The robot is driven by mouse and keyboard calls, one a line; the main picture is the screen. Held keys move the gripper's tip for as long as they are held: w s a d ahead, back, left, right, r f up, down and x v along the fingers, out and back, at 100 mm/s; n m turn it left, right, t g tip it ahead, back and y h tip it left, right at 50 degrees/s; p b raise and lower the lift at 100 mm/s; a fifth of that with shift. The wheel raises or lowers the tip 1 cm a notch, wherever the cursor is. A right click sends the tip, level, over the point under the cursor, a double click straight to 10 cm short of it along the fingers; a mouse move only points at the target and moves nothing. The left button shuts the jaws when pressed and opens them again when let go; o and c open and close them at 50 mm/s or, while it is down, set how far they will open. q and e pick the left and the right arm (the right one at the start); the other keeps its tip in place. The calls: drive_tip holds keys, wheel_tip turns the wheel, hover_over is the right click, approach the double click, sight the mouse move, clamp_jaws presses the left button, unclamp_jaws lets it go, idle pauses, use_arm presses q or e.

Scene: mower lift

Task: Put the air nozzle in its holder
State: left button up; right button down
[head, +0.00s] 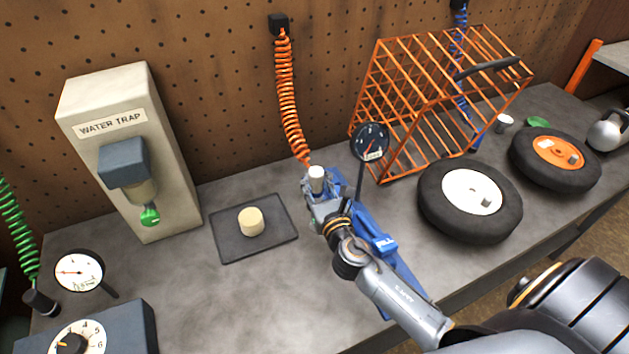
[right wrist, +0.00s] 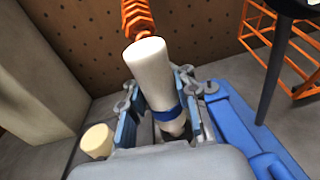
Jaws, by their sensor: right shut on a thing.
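The air nozzle (head: 317,174) is a white cylinder with a blue band, on the end of an orange coiled hose (head: 290,95). My right gripper (head: 318,186) is shut around it. A dark flat pad (head: 228,243) with a cream round block (head: 251,221) lies left of the gripper, apart from the nozzle. My left gripper is out of view.
A blue device (head: 385,245) lies beside and partly behind my right arm, near a gauge (head: 371,142). The water trap (head: 120,150) stands left. An orange wire cage (head: 400,100) and two wheels (head: 470,195) (head: 553,160) stand right. The front-left bench is partly clear.

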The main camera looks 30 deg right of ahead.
drive_tip(key=shift+w, duration=0.15)
drive_tip(key=shift+f+b, duration=1)
drive_tip(key=shift+f, duration=0.2)
idle(0.7)
drive_tip(key=c, duration=1.3)
unclamp_jaws()
drive_tip(key=shift+s+a, duration=0.2)
drive_tip(key=shift+s, duration=1.15)
drive_tip(key=shift+s+a, duration=0.15)
drive_tip(key=shift+s, duration=1.15)
approach(319, 196)
drive_tip(key=shift+w+d+b, duration=0.1)
drive_tip(key=shift+w+b, duration=0.35)
drive_tip(key=shift+w, duration=0.55)
